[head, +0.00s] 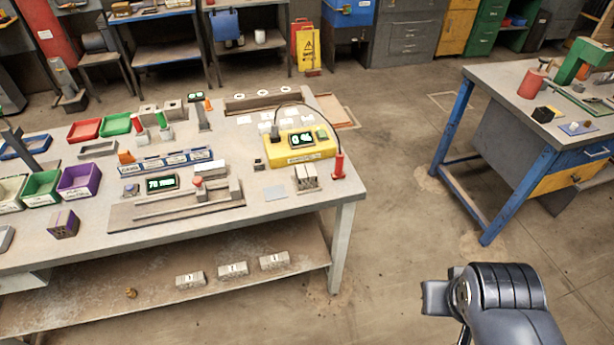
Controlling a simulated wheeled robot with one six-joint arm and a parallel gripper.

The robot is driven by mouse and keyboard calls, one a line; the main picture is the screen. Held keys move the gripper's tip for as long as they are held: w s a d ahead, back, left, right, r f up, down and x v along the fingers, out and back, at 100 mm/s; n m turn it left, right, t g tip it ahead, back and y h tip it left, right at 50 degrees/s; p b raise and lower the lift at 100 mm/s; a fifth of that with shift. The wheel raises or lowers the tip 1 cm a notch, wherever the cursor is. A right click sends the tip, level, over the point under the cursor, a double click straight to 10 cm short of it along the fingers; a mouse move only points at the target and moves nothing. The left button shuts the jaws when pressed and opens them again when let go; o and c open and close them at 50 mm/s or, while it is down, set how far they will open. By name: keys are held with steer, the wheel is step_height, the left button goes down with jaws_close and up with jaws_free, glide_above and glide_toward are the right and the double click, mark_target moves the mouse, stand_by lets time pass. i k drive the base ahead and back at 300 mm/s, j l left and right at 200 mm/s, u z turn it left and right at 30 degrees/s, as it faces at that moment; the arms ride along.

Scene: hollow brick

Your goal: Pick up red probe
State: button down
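The red probe (339,166) stands upright near the right edge of the grey workbench (262,225). A dark cable arcs from its top side over to the yellow meter (300,147), which has a lit display. Part of my arm shows at the bottom right, over the floor and well apart from the workbench. The fingers of my gripper do not show, so whether it is open or shut is hidden.
A block with slots (306,178) stands close left of the probe. A sliding gauge fixture (175,204) and coloured bins (79,181) fill the bench's left. A second table (500,90) stands at the right, with open floor between the tables.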

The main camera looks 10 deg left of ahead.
mark_target(339, 174)
steer(key=i+u, duration=0.2)
steer(key=i, duration=0.4)
steer(key=i+l+u, duration=0.2)
steer(key=i, duration=0.35)
